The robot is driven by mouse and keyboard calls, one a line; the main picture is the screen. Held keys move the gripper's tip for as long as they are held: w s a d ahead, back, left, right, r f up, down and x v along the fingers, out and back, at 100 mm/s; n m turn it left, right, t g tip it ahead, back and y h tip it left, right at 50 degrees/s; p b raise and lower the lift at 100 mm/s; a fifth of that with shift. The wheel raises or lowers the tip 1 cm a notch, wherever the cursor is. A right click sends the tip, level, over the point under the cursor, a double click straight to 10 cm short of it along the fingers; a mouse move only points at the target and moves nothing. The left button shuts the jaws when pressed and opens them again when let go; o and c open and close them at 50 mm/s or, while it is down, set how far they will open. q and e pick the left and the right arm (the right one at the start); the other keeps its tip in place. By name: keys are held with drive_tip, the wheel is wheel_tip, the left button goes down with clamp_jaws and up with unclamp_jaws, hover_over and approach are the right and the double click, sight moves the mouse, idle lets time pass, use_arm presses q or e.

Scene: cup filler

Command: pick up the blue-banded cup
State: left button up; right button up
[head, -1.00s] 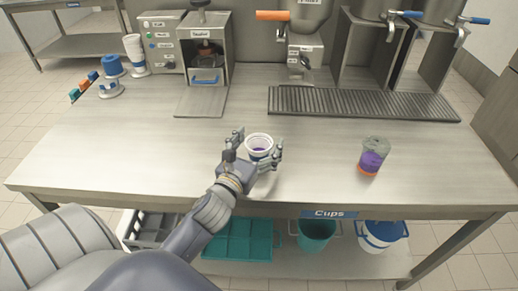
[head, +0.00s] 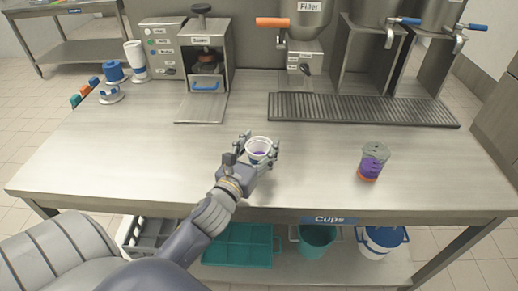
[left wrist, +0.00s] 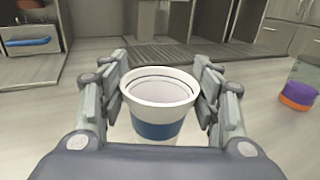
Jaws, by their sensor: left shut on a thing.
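The blue-banded cup (left wrist: 158,108) is white with a wide blue band and stands upright between the fingers in the left wrist view. I cannot tell whether the cup's base touches the counter. My right gripper is not in view.
A clear cup with purple contents and an orange base (head: 372,162) stands to the right on the counter (head: 320,185). A drip grate (head: 360,110) lies below the filler (head: 305,62). A sealing machine (head: 207,70) stands at the back left. The counter around the gripper is clear.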

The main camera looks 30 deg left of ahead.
use_arm(q)
wheel_tip(320, 180, up, 3)
drive_tip(key=shift+f, duration=0.1)
drive_tip(key=s+d+r+p, duration=0.1)
drive_tip(key=s+p, duration=0.1)
drive_tip(key=s, duration=1.3)
drive_tip(key=shift+s+d+r, duration=0.15)
drive_tip(key=shift+s+r, duration=0.1)
drive_tip(key=shift+s, duration=0.15)
